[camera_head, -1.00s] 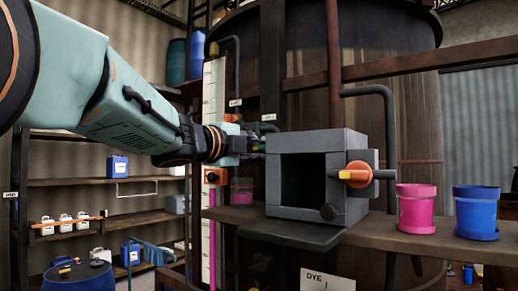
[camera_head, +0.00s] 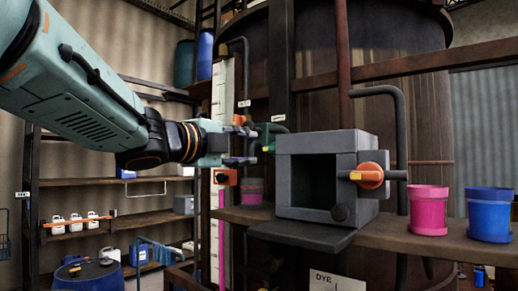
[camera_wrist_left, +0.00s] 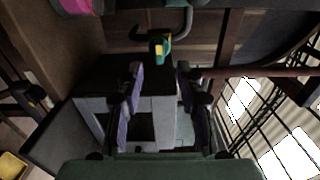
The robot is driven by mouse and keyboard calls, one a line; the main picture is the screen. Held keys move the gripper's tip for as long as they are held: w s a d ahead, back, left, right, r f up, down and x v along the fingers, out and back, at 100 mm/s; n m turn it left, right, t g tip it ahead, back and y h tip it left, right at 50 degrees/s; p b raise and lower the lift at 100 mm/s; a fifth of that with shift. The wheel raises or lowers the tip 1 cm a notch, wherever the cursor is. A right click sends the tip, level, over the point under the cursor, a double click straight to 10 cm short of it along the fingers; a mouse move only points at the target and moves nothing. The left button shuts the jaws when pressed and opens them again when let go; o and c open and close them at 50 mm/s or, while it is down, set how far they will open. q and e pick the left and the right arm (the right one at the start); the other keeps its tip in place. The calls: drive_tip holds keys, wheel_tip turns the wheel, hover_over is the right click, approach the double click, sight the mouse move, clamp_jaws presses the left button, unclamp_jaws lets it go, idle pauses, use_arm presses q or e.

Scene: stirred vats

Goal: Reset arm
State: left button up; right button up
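My left gripper (camera_head: 250,146) reaches in from the left, in front of the vat and to the left of a grey open-fronted box (camera_head: 344,143). In the left wrist view its two purple-padded fingers (camera_wrist_left: 158,100) stand apart with nothing held between them. A green handle with a yellow tip (camera_head: 268,148) shows just beyond the fingertips; it also shows in the wrist view (camera_wrist_left: 160,48), above the fingers. I cannot tell whether the fingers touch it. My right gripper is in neither view.
An orange knob (camera_head: 368,175) sits on the box's right side. A pink pot (camera_head: 428,210) and a blue pot (camera_head: 490,214) stand on the ledge to the right. The large brown vat (camera_head: 420,110) rises behind. Shelves with jugs (camera_head: 75,223) are at the left.

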use_arm(q)
drive_tip(key=shift+s, duration=0.3)
drive_tip(key=shift+w+a+f, duration=0.1)
drive_tip(key=shift+w, duration=0.15)
